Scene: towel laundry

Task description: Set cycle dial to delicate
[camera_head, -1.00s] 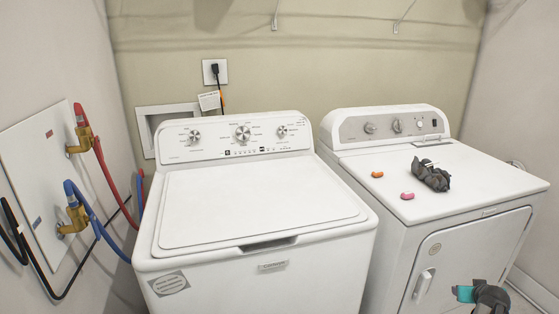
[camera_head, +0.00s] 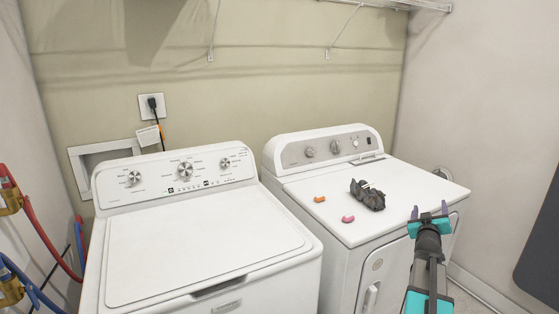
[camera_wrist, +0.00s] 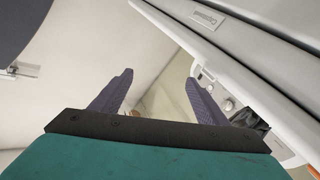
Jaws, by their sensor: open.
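The white top-load washer (camera_head: 200,245) stands at the left in the head view with its lid shut. The labels around the dials are too small to read. My gripper (camera_head: 429,212) is open and empty at the front right of the dryer, well away from the washer dials. In the wrist view its two purple fingers (camera_wrist: 160,98) are spread apart.
The white dryer (camera_head: 420,185) stands right of the washer. A dark crumpled cloth (camera_head: 368,195), an orange item (camera_head: 319,199) and a pink item (camera_head: 348,218) lie on its top. Red and blue hoses (camera_head: 45,235) run at the left wall. A wire shelf (camera_head: 430,5) hangs above.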

